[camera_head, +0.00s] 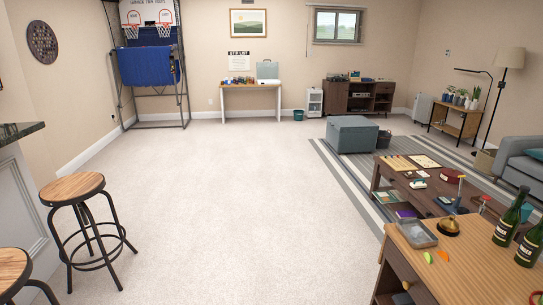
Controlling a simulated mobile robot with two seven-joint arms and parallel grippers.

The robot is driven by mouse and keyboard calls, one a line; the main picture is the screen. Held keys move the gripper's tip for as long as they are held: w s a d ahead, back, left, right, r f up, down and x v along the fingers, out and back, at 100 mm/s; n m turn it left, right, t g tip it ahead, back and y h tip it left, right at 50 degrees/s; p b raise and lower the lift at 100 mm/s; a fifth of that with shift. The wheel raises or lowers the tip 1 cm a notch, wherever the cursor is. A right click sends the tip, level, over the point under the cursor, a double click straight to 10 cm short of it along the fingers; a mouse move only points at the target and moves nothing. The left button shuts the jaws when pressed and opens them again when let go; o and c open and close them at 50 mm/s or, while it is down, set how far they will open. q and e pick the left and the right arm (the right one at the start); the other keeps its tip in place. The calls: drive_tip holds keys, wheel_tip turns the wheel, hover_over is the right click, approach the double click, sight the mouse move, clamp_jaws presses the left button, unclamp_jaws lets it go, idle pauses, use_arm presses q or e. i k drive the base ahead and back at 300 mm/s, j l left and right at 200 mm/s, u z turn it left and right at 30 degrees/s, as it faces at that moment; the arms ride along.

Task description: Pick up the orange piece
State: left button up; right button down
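A small orange piece (443,255) lies on the wooden top of the near cabinet (464,278) at the lower right. It is right beside a small green piece (428,257), just in front of a clear tray. Another orange item (537,297) shows at the bottom right corner, partly cut off by the picture edge; I cannot tell what it is. Neither of my grippers is in view.
The grey tray (417,235), a brass bell-like object (448,226) and two dark bottles (507,222) stand on the cabinet top. A low table (398,181) with several items is behind. Stools (75,188) stand left. The carpet (240,220) in the middle is clear.

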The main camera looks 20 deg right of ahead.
sight(443, 255)
drive_tip(key=i+z, duration=0.35)
drive_tip(key=i, duration=1)
drive_tip(key=i+z, duration=0.3)
drive_tip(key=i, duration=0.3)
drive_tip(key=i+j+z, duration=0.3)
drive_tip(key=i, duration=0.3)
drive_tip(key=i+l+z, duration=0.1)
drive_tip(key=i+z, duration=0.2)
drive_tip(key=i, duration=0.15)
drive_tip(key=i+z, duration=0.3)
drive_tip(key=i, duration=0.15)
drive_tip(key=z, duration=2.9)
